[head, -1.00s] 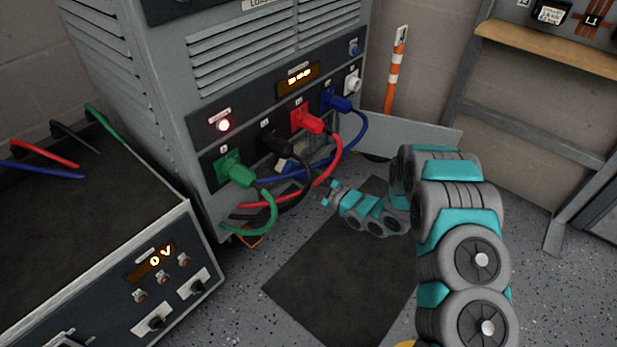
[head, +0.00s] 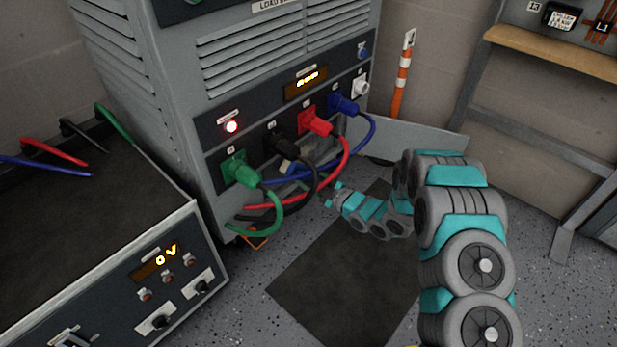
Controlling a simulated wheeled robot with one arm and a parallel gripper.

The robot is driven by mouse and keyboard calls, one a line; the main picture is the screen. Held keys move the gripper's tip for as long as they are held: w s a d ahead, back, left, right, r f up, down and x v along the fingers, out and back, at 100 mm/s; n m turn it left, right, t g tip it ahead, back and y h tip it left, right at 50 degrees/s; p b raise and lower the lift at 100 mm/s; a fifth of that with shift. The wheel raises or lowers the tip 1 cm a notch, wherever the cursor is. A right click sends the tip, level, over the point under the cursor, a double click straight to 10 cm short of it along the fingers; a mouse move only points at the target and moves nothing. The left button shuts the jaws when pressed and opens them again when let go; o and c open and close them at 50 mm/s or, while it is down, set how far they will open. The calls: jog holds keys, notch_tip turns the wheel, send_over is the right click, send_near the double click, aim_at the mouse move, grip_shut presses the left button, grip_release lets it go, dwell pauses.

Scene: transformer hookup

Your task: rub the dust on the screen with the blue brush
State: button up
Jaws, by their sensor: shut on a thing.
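My gripper (head: 331,195), small at the end of my grey and teal arm, is low in front of the grey cabinet, by the hanging cables. It points up and left at a small blue and pale thing (head: 289,167), which looks like the blue brush, in line with the jaws under the black plug. Cables partly hide it and the jaws. The lit orange screen (head: 305,83) is on the cabinet's front panel, above the plugs and apart from the brush. Dust cannot be made out on it.
Green (head: 240,170), black (head: 276,142), red (head: 314,121) and blue (head: 343,103) plugs jut from the cabinet, their cables looping down around my gripper. A grey unit (head: 170,285) reading 0 V stands at left. A dark mat (head: 345,275) lies on open floor.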

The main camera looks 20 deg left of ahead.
aim_at(311, 173)
jog(key=shift+w+a, duration=0.3)
jog(key=shift+a, duration=0.35)
jog(key=shift+w+d, duration=0.35)
jog(key=shift+w, duration=0.35)
jog(key=shift+w+d, duration=0.35)
jog(key=shift+w, duration=0.3)
jog(key=w+d, duration=0.2)
jog(key=w, duration=0.5)
jog(key=shift+d, duration=0.25)
jog(key=shift+w+d+b, duration=0.15)
jog(key=shift+w+d, duration=0.25)
jog(key=shift+w, duration=0.45)
jog(key=shift+w+d+b, duration=0.15)
jog(key=shift+w+d, duration=0.2)
jog(key=shift+w, duration=0.5)
jog(key=shift+a, duration=0.1)
